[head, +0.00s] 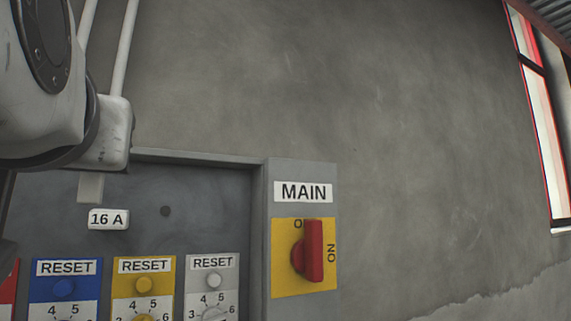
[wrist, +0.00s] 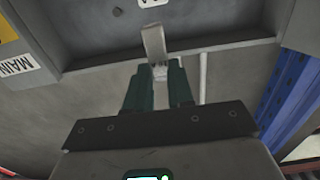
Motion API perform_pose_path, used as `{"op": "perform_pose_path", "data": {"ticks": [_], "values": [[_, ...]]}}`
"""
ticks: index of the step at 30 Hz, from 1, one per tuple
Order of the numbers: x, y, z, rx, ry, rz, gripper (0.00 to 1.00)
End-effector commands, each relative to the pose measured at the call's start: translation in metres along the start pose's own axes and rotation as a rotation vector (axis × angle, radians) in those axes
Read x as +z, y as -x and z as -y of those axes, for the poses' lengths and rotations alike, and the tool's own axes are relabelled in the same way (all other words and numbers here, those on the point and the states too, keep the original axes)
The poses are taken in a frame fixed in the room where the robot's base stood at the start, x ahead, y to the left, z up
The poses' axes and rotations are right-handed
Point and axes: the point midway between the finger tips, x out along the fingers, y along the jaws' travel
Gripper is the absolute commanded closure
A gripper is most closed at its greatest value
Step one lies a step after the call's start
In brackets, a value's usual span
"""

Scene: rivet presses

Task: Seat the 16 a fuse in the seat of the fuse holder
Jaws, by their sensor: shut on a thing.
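My gripper (wrist: 160,75) is shut, its two dark green fingers closed on a small pale piece, which I take to be the 16 A fuse (wrist: 160,71). A light grey block (wrist: 153,42) extends from the fingertips toward the panel in the wrist view. In the head view a grey block (head: 90,188) shows just above the white 16 A label (head: 108,219), below the arm. I cannot tell whether this block is part of the fuse or the fuse holder, nor whether they touch. The fingers are hidden in the head view.
The recessed grey panel (head: 215,190) has a raised frame. The red MAIN switch (head: 313,250) is to the right on a yellow plate. Blue, yellow and grey RESET units (head: 144,285) line the lower part. Bare wall is above and right. A blue column (wrist: 290,105) shows in the wrist view.

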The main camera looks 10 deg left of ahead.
Motion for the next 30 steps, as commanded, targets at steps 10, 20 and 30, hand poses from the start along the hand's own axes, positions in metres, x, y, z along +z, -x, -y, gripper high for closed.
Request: {"op": "perform_pose_path", "data": {"ticks": [10,20,30], "values": [[0.000,-0.020,-0.001,0.001,0.000,0.003,1.00],[-0.001,-0.038,0.000,0.001,0.001,0.003,1.00],[0.000,-0.056,-0.001,0.002,0.000,0.001,1.00]]}}
